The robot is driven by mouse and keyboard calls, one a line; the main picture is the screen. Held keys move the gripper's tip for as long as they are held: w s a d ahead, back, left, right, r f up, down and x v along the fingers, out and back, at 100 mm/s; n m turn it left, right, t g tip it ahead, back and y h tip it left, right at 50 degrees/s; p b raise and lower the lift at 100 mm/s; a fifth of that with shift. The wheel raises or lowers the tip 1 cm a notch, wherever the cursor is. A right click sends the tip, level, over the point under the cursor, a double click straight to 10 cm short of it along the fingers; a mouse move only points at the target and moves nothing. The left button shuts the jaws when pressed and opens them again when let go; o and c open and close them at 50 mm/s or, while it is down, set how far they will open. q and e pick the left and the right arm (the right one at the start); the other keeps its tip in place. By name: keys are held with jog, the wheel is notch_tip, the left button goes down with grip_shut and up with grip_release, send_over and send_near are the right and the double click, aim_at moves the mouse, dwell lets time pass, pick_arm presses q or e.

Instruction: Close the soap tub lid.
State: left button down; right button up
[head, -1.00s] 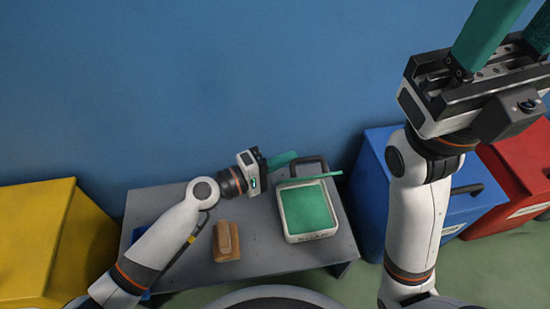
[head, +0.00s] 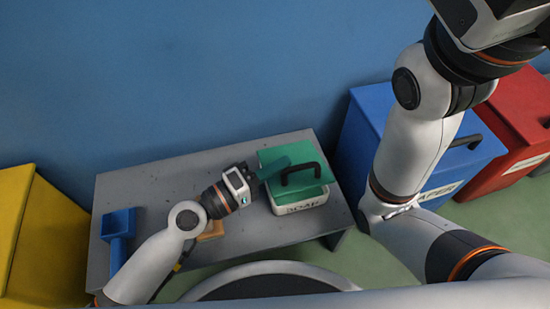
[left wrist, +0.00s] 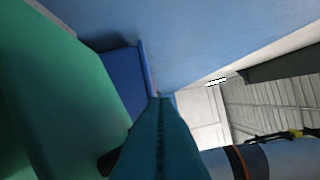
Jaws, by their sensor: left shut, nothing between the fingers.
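The soap tub (head: 300,208) is a white box with dark lettering on its front, on the grey table. Its green lid (head: 300,188) with a black arched handle (head: 300,170) lies over most of the opening. I cannot tell whether the lid sits flush or is slightly raised. My left gripper (head: 277,169) is shut and empty, its teal fingers against or just over the lid's left part. In the left wrist view the shut fingers (left wrist: 160,135) show beside a large green surface (left wrist: 55,95), likely the lid. My right gripper is cut off at the top right, its fingers out of frame.
A brown block (head: 211,230) is partly hidden behind my left arm. A blue scoop-like thing (head: 118,225) lies at the table's (head: 150,185) left. Yellow (head: 45,240), blue (head: 375,135) and red (head: 515,105) bins flank the table; a blue wall stands behind.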

pick_arm(q)
jog(key=shift+s+f, duration=0.15)
jog(key=shift+f, duration=0.05)
jog(key=shift+r, duration=0.1)
dwell(0.4)
